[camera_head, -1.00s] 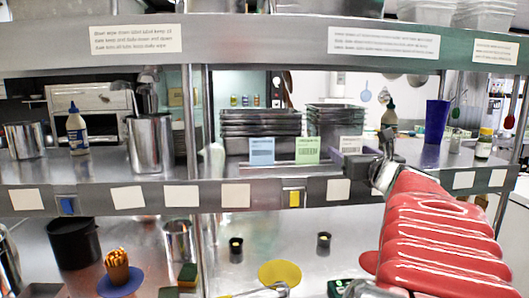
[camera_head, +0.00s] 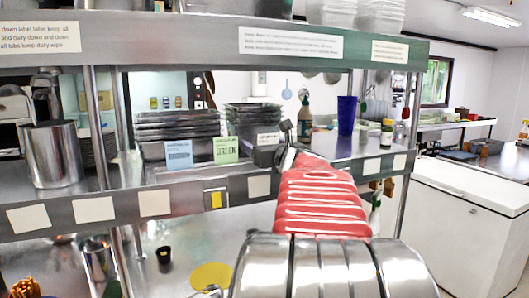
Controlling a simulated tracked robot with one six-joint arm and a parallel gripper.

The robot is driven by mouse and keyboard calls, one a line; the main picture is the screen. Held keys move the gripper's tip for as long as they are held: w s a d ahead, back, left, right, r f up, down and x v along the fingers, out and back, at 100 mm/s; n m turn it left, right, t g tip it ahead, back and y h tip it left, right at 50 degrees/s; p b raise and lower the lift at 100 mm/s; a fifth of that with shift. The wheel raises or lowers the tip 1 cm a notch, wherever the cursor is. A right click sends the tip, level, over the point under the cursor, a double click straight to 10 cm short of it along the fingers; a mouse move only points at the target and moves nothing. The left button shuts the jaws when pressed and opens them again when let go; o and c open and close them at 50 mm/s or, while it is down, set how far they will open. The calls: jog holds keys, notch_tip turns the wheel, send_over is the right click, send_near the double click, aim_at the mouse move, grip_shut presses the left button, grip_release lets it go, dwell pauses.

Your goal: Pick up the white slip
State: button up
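A small white slip (camera_head: 268,139) with dark print stands upright at the front of the middle shelf, by the stacked dark trays. To its left are a green slip (camera_head: 226,149) and a blue slip (camera_head: 179,154). My gripper (camera_head: 286,132) is at the end of my red arm, just right of the white slip in the picture. It overlaps the area beside the slip, and I cannot tell whether they touch. The fingers are small and seen from behind, so their opening is unclear.
Dark tray stacks (camera_head: 178,127) stand behind the slips. A steel pot (camera_head: 54,155) is at left; a bottle (camera_head: 304,118) and blue cup (camera_head: 346,114) are at right. Blank white cards (camera_head: 93,209) line the shelf edge (camera_head: 180,191). A white chest (camera_head: 450,220) stands at far right.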

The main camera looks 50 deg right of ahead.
jog(key=shift+c, duration=0.5)
jog(key=c, duration=1)
jog(key=shift+r, duration=5)
jog(key=shift+s+f, duration=0.1)
